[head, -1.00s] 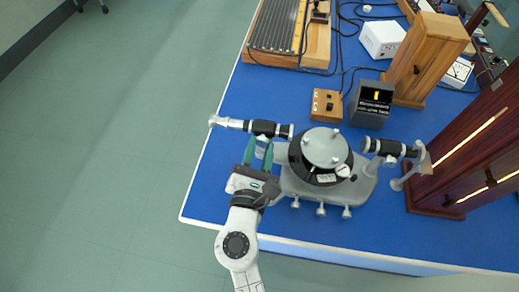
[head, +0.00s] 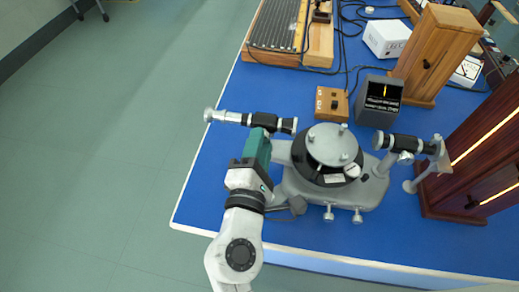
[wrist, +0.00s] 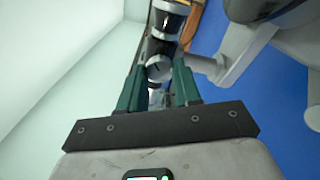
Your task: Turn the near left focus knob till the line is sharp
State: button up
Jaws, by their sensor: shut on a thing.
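The spectrometer (head: 325,160) stands on the blue bench, with a round dark table and a telescope on each side. My gripper (head: 259,140) is at the near side of the left telescope (head: 250,119). The wrist view shows the green fingers (wrist: 158,78) on both sides of a round grey focus knob (wrist: 159,68) with a dark mark on its face. They are shut on this knob. The head view hides the knob behind the gripper. A dark display box (head: 379,102) behind the spectrometer shows a thin, bright yellow line above small text, too small to read.
A wooden switch box (head: 331,103) and a tall wooden case (head: 433,60) stand behind. A dark red wooden cabinet (head: 462,165) with glowing slits stands at the right. Cables lie across the back of the bench. Open floor (head: 110,170) lies to the left.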

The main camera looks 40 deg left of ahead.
jog(key=shift+f+m+b, duration=0.1)
jog(key=shift+m+b, duration=0.45)
jog(key=shift+m, duration=0.35)
jog(key=o, duration=1.1)
jog(key=shift+c, duration=0.2)
jog(key=b+v, duration=0.1)
jog(key=v, duration=0.9)
jog(key=shift+s+d, duration=0.3)
